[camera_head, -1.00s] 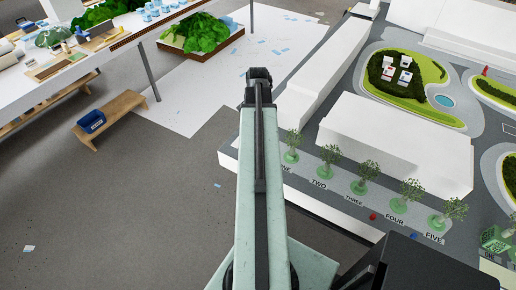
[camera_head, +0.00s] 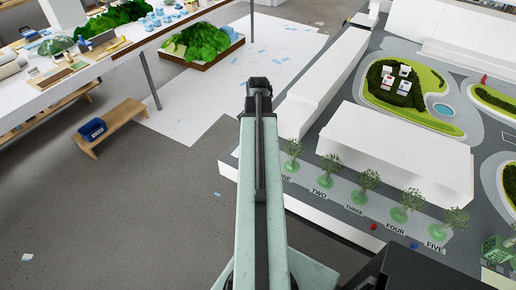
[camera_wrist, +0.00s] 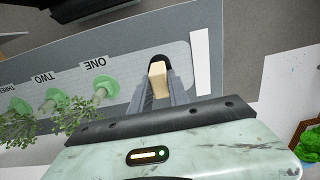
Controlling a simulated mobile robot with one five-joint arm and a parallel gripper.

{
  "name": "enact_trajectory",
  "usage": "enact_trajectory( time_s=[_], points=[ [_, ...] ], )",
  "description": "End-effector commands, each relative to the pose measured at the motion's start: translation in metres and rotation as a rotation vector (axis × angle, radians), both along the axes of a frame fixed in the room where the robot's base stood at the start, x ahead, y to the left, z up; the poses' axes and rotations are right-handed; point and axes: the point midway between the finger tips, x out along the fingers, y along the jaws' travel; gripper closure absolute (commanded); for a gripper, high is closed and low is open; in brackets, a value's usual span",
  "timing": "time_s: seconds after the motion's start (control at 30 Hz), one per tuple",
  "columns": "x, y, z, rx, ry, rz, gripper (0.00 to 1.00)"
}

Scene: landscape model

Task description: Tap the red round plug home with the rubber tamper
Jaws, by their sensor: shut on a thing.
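My gripper (camera_wrist: 159,90) is shut on a tan block-like piece with a dark rounded end, which looks like the rubber tamper (camera_wrist: 158,80). In the wrist view it is over the grey strip of the model, beside the word ONE. In the head view the gripper and tamper cannot be made out at the far end of my arm. A small red piece, perhaps the red round plug (camera_head: 374,226), lies on the grey strip between THREE and FOUR. It is too small to tell how it sits. It is not seen in the wrist view.
Several small trees on green discs line the strip by ONE to FIVE, including a tree (camera_head: 292,150). A small blue piece (camera_head: 414,246) lies near FOUR. A long white building block (camera_head: 395,150) stands behind. A green crate (camera_head: 496,249) is at right. A bench (camera_head: 108,126) stands left on open floor.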

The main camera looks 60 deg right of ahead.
Motion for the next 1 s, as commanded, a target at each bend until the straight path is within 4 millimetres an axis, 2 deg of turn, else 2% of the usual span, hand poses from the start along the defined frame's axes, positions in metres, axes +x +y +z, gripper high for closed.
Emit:
enact_trajectory(
  time_s=[0.03, 0.4, 0.83, 0.93, 1.0],
  points=[
    [0.000, 0.000, 0.011, 0.000, 0.000, 0.000, 1.00],
    [0.000, 0.000, 0.044, 0.000, 0.000, -0.001, 1.00],
    [-0.001, 0.000, 0.050, 0.000, 0.000, -0.001, 1.00],
    [-0.001, 0.000, 0.064, 0.000, 0.000, -0.001, 1.00],
    [-0.001, 0.000, 0.081, 0.000, 0.000, -0.001, 1.00]
  ],
)
